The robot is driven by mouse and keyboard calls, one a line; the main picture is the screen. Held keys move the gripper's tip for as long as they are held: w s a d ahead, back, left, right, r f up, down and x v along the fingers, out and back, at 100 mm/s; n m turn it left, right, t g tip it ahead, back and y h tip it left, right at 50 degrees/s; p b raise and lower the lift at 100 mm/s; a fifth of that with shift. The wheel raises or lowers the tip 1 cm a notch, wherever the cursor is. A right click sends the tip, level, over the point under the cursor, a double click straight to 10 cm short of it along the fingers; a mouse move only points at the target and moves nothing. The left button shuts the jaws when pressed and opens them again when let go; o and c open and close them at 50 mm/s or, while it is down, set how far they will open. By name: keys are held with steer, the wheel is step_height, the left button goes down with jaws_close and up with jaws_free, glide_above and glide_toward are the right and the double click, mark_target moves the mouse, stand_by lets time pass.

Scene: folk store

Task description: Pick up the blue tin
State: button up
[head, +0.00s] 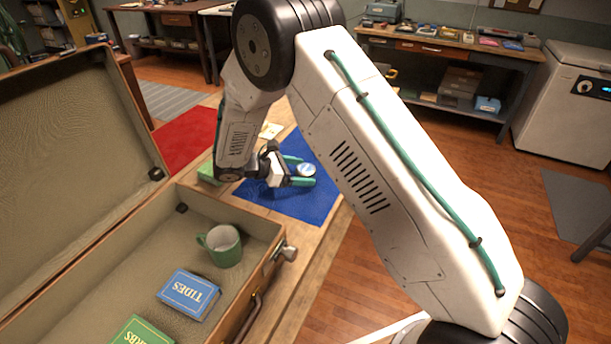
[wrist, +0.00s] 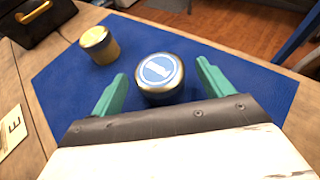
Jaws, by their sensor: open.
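The blue tin (wrist: 160,77) is a short round tin with a blue and white label on its lid. It stands upright on a blue mat (wrist: 218,60) and also shows in the head view (head: 306,170). My gripper (wrist: 160,82) is open, with one green finger on each side of the tin. The finger tips reach about level with the tin, and whether they touch it I cannot tell. In the head view my gripper (head: 299,170) is low over the mat, and the tin shows at its fingertips.
A yellow-lidded tin (wrist: 99,45) stands left of the blue tin. A dark bag or case (wrist: 36,22) and a card (wrist: 12,130) lie left of the mat.

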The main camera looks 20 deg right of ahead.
mark_target(311, 172)
steer(key=x, duration=0.4)
steer(key=shift+a, duration=0.1)
steer(key=c, duration=1.1)
